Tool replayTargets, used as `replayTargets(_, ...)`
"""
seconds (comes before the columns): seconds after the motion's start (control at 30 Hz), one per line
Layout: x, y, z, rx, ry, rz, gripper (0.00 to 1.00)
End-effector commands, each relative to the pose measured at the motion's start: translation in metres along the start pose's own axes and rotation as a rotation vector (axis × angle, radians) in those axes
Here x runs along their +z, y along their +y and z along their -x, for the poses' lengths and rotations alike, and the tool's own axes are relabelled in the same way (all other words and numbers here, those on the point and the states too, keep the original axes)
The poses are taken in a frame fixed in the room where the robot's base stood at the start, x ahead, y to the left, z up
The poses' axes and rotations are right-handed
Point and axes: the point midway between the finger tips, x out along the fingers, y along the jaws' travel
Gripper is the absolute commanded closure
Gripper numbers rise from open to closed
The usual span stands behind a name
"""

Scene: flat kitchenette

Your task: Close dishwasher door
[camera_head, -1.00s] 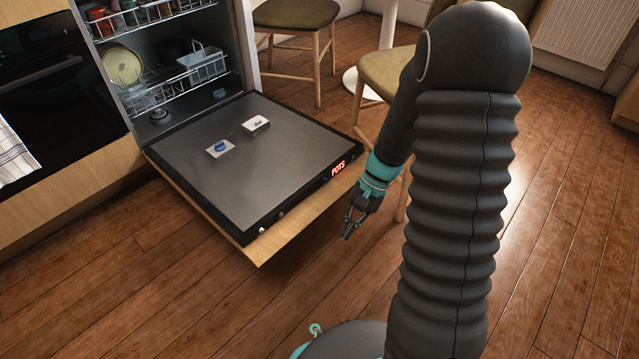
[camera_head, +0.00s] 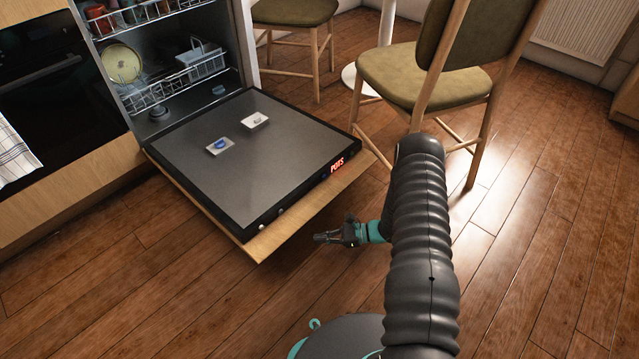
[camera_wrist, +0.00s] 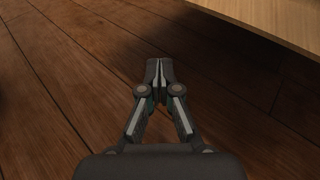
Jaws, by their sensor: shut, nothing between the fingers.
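The dishwasher door (camera_head: 262,157) is folded down open, roughly level, with its metal inner face up and its wooden front panel underneath. A lit red display shows on its outer edge. The dishwasher (camera_head: 165,60) stands open behind it, with racks of dishes inside. My gripper (camera_head: 317,237) is low beside the door's outer edge, apart from it and pointing left. In the wrist view my gripper (camera_wrist: 159,64) is shut and empty above the floor, and the door's wooden panel (camera_wrist: 287,17) shows at the upper right.
An oven (camera_head: 60,75) with a hanging towel (camera_head: 14,155) is left of the dishwasher. A chair (camera_head: 425,80) stands right of the door, and another chair (camera_head: 296,14) stands farther back. The wooden floor (camera_head: 170,300) in front of the door is clear.

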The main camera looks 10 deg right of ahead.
Motion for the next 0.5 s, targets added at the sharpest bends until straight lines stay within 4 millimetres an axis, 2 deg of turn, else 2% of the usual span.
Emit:
replayTargets(0.03, -0.015, -0.005, -0.003, -0.056, -0.029, -0.035, 1.00)
replayTargets(0.1, -0.032, -0.018, -0.005, -0.147, -0.072, -0.074, 1.00)
replayTargets(0.2, -0.053, -0.041, -0.003, -0.292, -0.138, -0.115, 1.00)
replayTargets(0.27, -0.059, -0.058, 0.002, -0.374, -0.176, -0.123, 1.00)
replayTargets(0.37, -0.057, -0.088, 0.014, -0.490, -0.233, -0.109, 1.00)
replayTargets(0.5, -0.038, -0.134, 0.041, -0.637, -0.314, -0.060, 1.00)
